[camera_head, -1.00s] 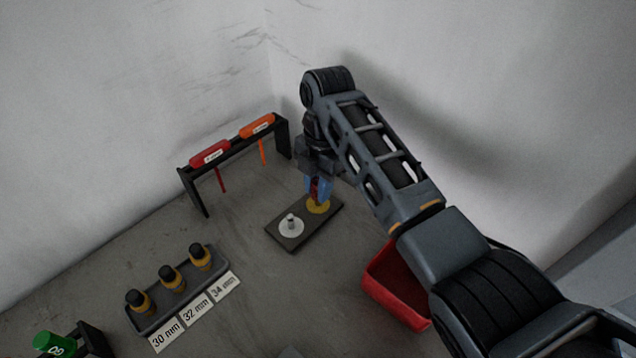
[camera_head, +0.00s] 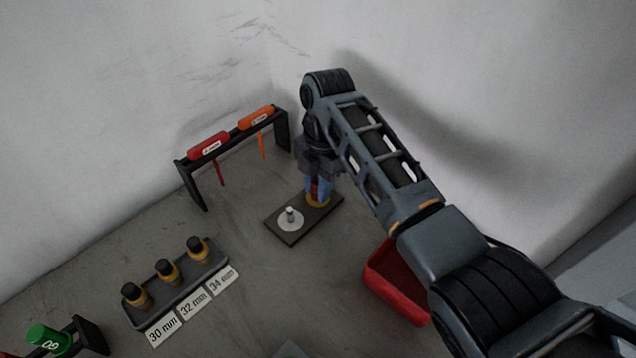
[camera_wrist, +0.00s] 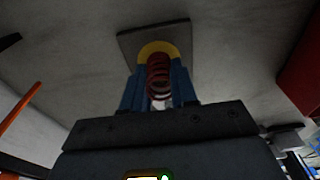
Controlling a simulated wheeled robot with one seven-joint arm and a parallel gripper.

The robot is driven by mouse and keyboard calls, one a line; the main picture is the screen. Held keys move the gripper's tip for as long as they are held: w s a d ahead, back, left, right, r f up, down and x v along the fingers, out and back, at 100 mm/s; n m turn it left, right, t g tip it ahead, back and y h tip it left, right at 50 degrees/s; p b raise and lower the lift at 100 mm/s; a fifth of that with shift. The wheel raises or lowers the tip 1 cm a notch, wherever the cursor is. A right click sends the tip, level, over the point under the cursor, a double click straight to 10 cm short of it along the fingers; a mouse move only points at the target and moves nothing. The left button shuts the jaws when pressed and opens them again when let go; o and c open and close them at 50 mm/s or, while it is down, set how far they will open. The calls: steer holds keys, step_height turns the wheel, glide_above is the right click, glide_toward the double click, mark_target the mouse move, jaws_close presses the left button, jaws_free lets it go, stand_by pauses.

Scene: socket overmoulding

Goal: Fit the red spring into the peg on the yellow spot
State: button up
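The red spring (camera_wrist: 158,75) stands between the blue fingers of my gripper (camera_wrist: 159,88) in the wrist view. My gripper is shut on it. In the head view my gripper (camera_head: 317,188) points down at the yellow spot (camera_head: 322,203) on the dark base plate (camera_head: 290,238), and a little of the red spring shows between the fingers. The yellow spot (camera_wrist: 158,47) lies just beyond the spring's far end in the wrist view. The peg on the yellow spot is hidden, so I cannot tell whether the spring is around it.
A white disc (camera_head: 291,219) with an upright peg is on the plate's left half. A rack (camera_head: 195,180) with red and orange screwdrivers stands behind. A tray (camera_head: 212,262) with several yellow-black parts is at left, a red bin (camera_head: 385,292) at right.

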steer(key=o, duration=0.5)
steer(key=shift+o, duration=0.2)
steer(key=shift+r, duration=0.15)
step_height(320, 180, up, 8)
steer(key=shift+w+d+f+b, duration=0.25)
steer(key=shift+w+b, duration=0.1)
